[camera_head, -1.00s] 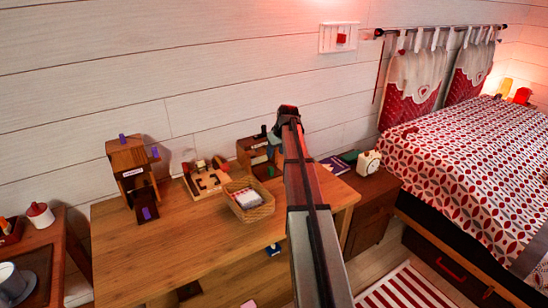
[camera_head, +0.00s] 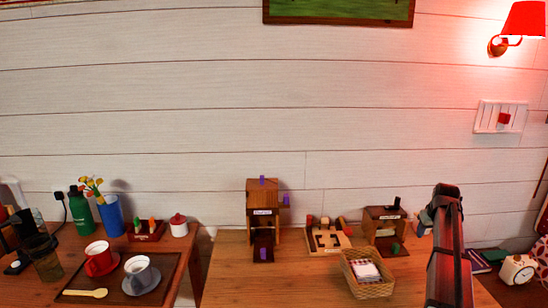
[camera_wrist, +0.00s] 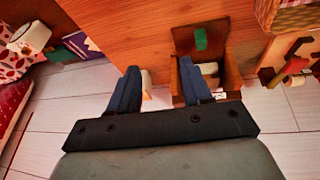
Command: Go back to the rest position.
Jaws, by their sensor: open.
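My arm rises at the right of the head view, over the right end of the wooden table (camera_head: 235,285). My gripper (camera_wrist: 160,88) is open and empty in the wrist view, its two blue-grey fingers apart. Between and beyond them lie the white plank wall (camera_wrist: 75,100) and the edge of the table. A small wooden box (camera_wrist: 232,72) with a green piece shows just beside the right finger; I cannot tell the exact gap. The same box (camera_head: 376,222) stands left of my arm in the head view. My arm hides part of the table's right end.
A wicker basket (camera_head: 372,289), a wooden puzzle tray (camera_head: 327,243) and a wooden tower (camera_head: 263,195) stand on the table. A white clock (camera_head: 517,269) is to the right. A side table at left bears a tray (camera_head: 120,296) with cups.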

